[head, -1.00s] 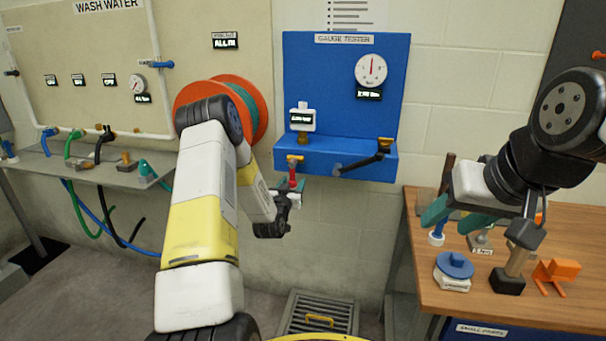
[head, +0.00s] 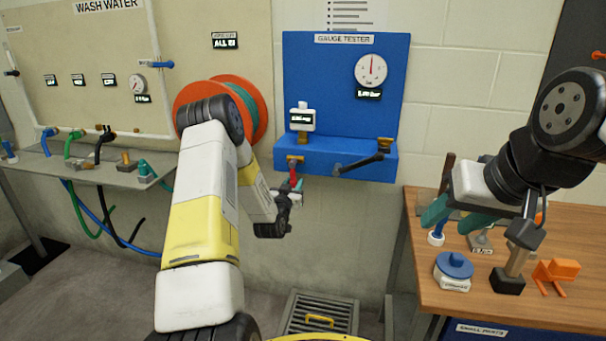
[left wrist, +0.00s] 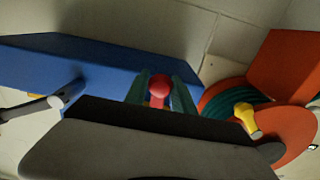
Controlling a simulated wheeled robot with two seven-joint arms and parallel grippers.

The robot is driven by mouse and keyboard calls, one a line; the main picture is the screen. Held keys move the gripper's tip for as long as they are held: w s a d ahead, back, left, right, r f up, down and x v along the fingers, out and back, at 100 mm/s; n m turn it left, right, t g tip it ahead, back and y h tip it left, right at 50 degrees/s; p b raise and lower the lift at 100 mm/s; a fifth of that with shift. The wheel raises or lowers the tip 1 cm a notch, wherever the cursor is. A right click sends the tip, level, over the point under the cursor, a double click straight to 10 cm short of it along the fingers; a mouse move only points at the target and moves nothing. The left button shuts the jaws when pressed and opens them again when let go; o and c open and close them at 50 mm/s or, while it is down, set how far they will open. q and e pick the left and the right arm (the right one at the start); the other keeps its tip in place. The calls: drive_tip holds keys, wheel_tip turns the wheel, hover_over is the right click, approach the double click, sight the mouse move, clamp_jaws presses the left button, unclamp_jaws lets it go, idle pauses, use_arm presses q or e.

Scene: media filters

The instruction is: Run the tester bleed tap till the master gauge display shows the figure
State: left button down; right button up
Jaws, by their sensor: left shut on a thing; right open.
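The gauge tester (head: 345,75) is a blue panel on the wall with a blue shelf. A round white dial (head: 370,69) shows a near-upright red needle, with a small dark display (head: 368,93) below it, too blurred to read. A white gauge with a dark display (head: 301,118) stands on the shelf's left; its figure is unreadable. The red bleed tap (head: 293,176) hangs under the shelf's left front. My left gripper (head: 297,190) is shut on it; the left wrist view shows the red tap (left wrist: 159,88) between the teal fingers. My right gripper (head: 448,215) is open above the wooden table.
A black lever (head: 360,163) sticks out from the shelf front, right of the tap. An orange hose reel (head: 202,92) is just left of the tester. A floor drain (head: 318,313) lies below. The wooden table (head: 440,292) at right holds several small parts.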

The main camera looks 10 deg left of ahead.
use_arm(q)
drive_tip(key=shift+a+r, duration=0.15)
drive_tip(key=shift+a, duration=0.5)
idle(0.4)
drive_tip(key=shift+d+r, duration=0.15)
drive_tip(key=shift+d, duration=0.6)
drive_tip(key=shift+d+r, duration=0.1)
drive_tip(key=shift+d, duration=0.9)
drive_tip(key=shift+s+f, duration=0.15)
drive_tip(key=shift+f, duration=0.25)
idle(4.8)
